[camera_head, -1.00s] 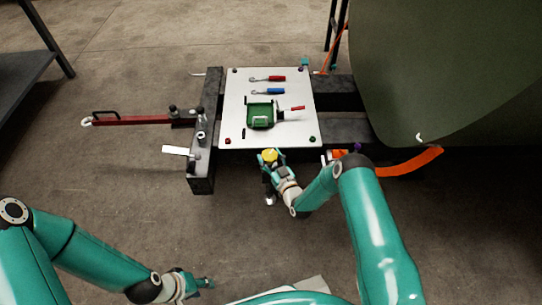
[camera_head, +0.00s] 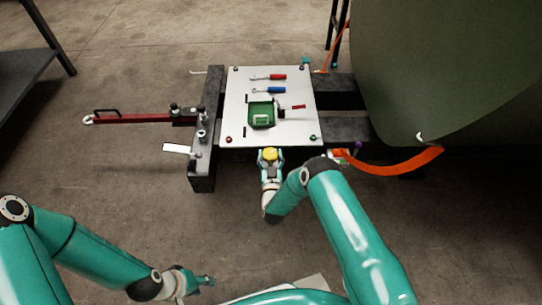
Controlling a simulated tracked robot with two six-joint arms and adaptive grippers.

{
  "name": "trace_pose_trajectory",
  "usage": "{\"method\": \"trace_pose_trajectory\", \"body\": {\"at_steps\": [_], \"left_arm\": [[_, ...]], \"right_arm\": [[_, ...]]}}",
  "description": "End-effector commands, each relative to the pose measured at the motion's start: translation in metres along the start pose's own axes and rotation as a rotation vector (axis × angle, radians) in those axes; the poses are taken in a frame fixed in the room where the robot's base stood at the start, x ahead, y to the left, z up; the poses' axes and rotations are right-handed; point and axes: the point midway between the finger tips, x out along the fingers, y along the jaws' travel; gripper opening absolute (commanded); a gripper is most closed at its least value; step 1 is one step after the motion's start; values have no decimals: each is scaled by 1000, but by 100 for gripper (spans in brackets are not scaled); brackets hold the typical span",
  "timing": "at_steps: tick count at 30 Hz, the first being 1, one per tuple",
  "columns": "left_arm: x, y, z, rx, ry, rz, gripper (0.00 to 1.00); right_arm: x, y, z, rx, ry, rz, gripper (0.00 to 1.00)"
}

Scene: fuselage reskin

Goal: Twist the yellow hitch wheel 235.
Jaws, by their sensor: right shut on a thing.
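The yellow hitch wheel (camera_head: 270,154) is a small yellow disc just below the near edge of the white plate. My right gripper (camera_head: 270,160) is at the wheel, with its fingers around it, shut on it. The wheel's lower part is hidden by the fingers. My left gripper (camera_head: 205,281) is low in the picture, far from the wheel, with nothing seen in it. Its fingers are too small to tell whether they are open.
A white plate (camera_head: 291,125) on a dark frame carries a green box (camera_head: 262,114), a red-handled tool (camera_head: 277,77) and a blue-handled tool (camera_head: 270,91). A red tow bar (camera_head: 135,118) sticks out left. An orange strap (camera_head: 400,165) and a large green panel (camera_head: 450,70) are right.

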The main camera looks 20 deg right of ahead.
Motion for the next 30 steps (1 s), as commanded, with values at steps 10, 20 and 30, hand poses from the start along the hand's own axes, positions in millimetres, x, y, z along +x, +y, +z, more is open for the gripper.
{"method": "trace_pose_trajectory", "body": {"at_steps": [10,20,30], "left_arm": [[0,0,0,0,0,0,40],[0,0,0,0,0,0,40],[0,0,0,0,0,0,40]], "right_arm": [[1,0,-2,0,4,-1,84],[-1,0,0,0,1,-1,84],[-46,-1,1,0,-3,-4,84]]}}
